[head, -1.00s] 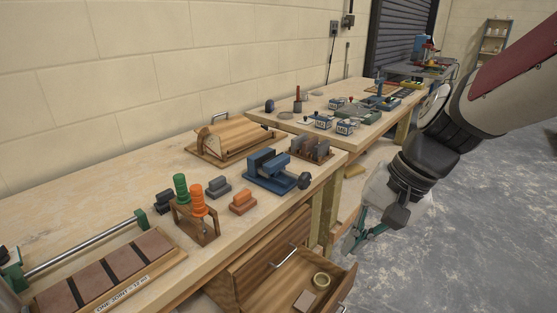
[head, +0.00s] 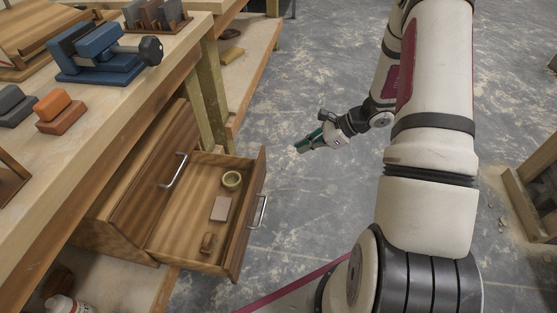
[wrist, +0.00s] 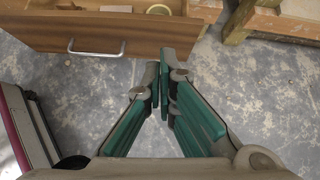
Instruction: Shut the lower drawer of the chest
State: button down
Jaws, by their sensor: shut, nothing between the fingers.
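The wooden chest (head: 135,195) stands under the workbench. Its lower drawer (head: 251,225) is pulled well out, with a metal handle (head: 259,212) on its front. A yellowish ring (head: 231,180), a pale flat block (head: 220,208) and a small brown wooden piece (head: 208,242) lie inside. The drawer above, with its own handle (head: 174,171), looks shut. My gripper (head: 298,148) is out over the floor, beyond the drawer front and apart from it. In the wrist view its green fingers (wrist: 161,80) are together and empty, with the drawer front (wrist: 140,38) and its handle (wrist: 95,49) ahead to the left.
The workbench (head: 110,135) above carries a blue vise (head: 95,50) and an orange block (head: 60,112). A bench leg (head: 214,100) stands close behind the drawer. A wooden frame (head: 525,190) is at right. The floor before the drawer is open.

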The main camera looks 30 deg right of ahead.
notch_tip(320, 180, down, 3)
jog(key=d+m, duration=0.1)
jog(key=b, duration=0.5)
send_near(262, 164)
jog(key=shift+a+x, duration=0.25)
jog(key=shift+x, duration=2.1)
jog(key=shift+s+r, duration=0.1)
jog(key=shift+s, duration=0.1)
